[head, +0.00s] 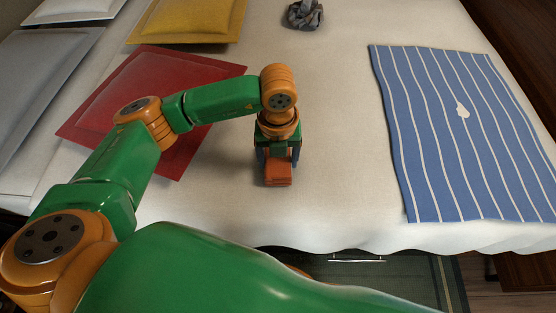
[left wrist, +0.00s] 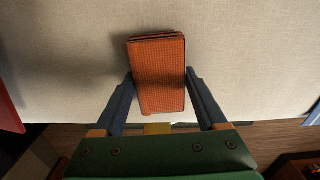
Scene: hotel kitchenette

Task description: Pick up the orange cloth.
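The orange cloth (head: 278,172) is a small folded block on the near middle of the white bed. It also shows in the left wrist view (left wrist: 158,75), with its woven top and stacked folds visible. My left gripper (head: 279,160) points down over it. In the left wrist view its two dark blue fingers (left wrist: 160,75) stand on either side of the cloth, their tips very close to its side edges. I cannot tell whether they press on it. Whether the cloth rests on the bed or is slightly raised is also unclear. My right gripper is not in view.
A red cushion (head: 100,105) lies left of the gripper, partly behind my arm. A blue striped towel (head: 440,150) lies to the right. A yellow cushion (head: 190,18) and a crumpled grey cloth (head: 303,14) lie at the back. Bare bed separates the gripper from the towel.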

